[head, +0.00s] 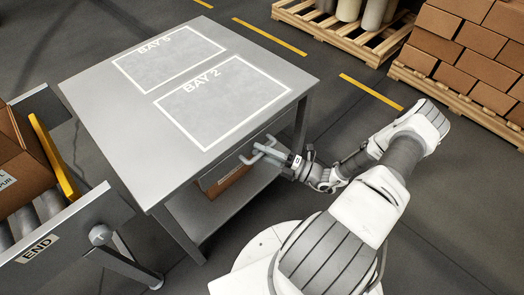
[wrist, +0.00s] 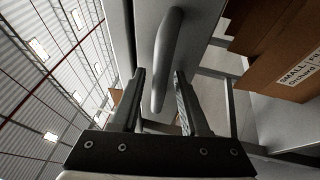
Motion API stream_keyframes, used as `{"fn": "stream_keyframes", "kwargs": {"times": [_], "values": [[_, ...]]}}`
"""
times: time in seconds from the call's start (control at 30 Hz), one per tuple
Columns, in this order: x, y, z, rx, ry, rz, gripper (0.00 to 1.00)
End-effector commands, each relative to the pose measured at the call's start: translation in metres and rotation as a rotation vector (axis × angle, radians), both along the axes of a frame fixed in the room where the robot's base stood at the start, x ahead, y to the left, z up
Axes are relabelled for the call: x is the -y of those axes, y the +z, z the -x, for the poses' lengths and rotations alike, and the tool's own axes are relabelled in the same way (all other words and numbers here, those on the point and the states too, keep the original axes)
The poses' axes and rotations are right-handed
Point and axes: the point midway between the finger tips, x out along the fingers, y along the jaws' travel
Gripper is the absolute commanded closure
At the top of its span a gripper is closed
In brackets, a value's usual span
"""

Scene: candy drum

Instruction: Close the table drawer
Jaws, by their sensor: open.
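The grey metal table (head: 130,120) stands in the middle of the head view. Its drawer (head: 232,163) is under the top on the side facing me; my gripper partly covers the front, and I cannot tell exactly how far out it stands. My gripper (head: 258,150) is at the drawer front, pointing at it. In the wrist view, the drawer's curved grey handle (wrist: 168,50) shows between the two spread fingers of my gripper (wrist: 160,75). The fingers are open on either side of the handle, and I see no clear contact.
A brown carton (head: 228,180) sits on the table's lower shelf (head: 190,215). A roller conveyor (head: 75,225) with a carton stands at the left. Pallets with brick-like boxes (head: 470,50) stand at the back right. The tabletop is clear, with painted bay outlines.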

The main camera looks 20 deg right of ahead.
Motion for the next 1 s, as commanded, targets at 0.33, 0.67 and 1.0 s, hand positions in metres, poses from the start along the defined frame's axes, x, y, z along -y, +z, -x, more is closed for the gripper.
{"fn": "stream_keyframes", "kwargs": {"times": [0.33, 0.67, 1.0], "values": [[0.0, 0.0, 0.0, -0.001, 0.0, 0.0, 0.51], [0.006, -0.001, 0.006, -0.001, -0.002, 0.0, 0.51], [0.055, -0.015, 0.059, -0.002, -0.003, 0.002, 0.51]]}}
